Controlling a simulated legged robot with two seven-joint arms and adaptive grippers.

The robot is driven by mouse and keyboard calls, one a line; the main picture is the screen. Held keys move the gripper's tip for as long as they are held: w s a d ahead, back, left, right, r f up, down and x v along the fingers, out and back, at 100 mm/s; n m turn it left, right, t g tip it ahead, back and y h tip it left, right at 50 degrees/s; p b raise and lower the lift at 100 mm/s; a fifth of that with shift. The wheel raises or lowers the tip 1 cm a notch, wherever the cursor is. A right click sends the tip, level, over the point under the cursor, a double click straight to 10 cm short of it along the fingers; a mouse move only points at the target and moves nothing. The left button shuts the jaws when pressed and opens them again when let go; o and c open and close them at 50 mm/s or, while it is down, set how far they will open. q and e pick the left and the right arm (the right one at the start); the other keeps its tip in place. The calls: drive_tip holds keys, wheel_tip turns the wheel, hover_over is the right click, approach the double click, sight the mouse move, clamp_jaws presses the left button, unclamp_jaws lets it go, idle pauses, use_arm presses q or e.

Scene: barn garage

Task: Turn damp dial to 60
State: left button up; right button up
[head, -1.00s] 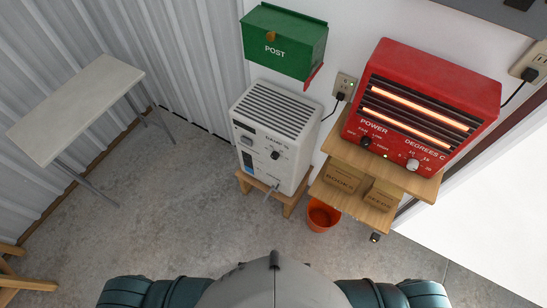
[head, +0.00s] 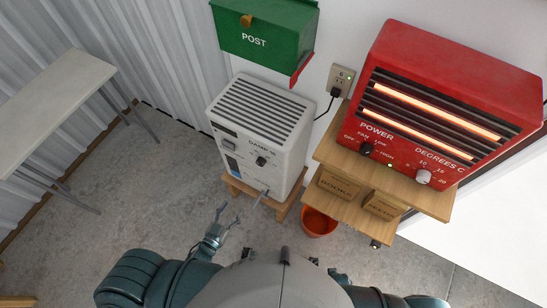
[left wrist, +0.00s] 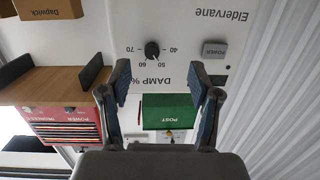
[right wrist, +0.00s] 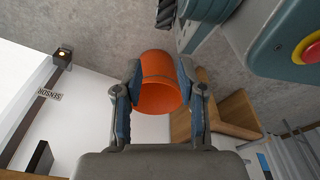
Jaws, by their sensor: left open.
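The white dehumidifier (head: 258,140) stands on a low wooden stool. Its black damp dial (head: 262,161) is on the front panel and shows upside down in the left wrist view (left wrist: 152,50), with marks from 40 to 70 around it. Its pointer seems near the 50 to 60 side, but is too small to read exactly. My left gripper (head: 229,215) is open and empty, in front of and below the panel, apart from the dial. My right gripper (right wrist: 159,66) is open and empty, with the orange bucket (right wrist: 158,85) beyond its fingers.
A red heater (head: 450,90) stands on a wooden shelf (head: 335,155) to the right, holding boxes. A green post box (head: 265,40) hangs above the dehumidifier. A hose (head: 258,200) sticks out of its lower front. A pale table (head: 45,105) stands left; the floor between is clear.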

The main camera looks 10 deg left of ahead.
use_arm(q)
wheel_tip(320, 180, up, 4)
drive_tip(key=w+d+t+h, duration=0.1)
drive_tip(key=w+d, duration=0.1)
approach(260, 165)
drive_tip(key=shift+m, duration=0.3)
drive_tip(key=x, duration=0.8)
drive_tip(key=shift+b, duration=0.35)
drive_tip(key=shift+w, duration=0.5)
drive_tip(key=shift+a+f, duration=0.1)
drive_tip(key=shift+a, duration=0.1)
drive_tip(key=shift+c, duration=1.2)
drive_tip(key=shift+d, duration=0.3)
drive_tip(key=c, duration=0.9)
use_arm(e)
drive_tip(key=shift+w+a+r, duration=0.2)
drive_tip(key=shift+w+r, duration=0.45)
drive_tip(key=shift+w, duration=0.2)
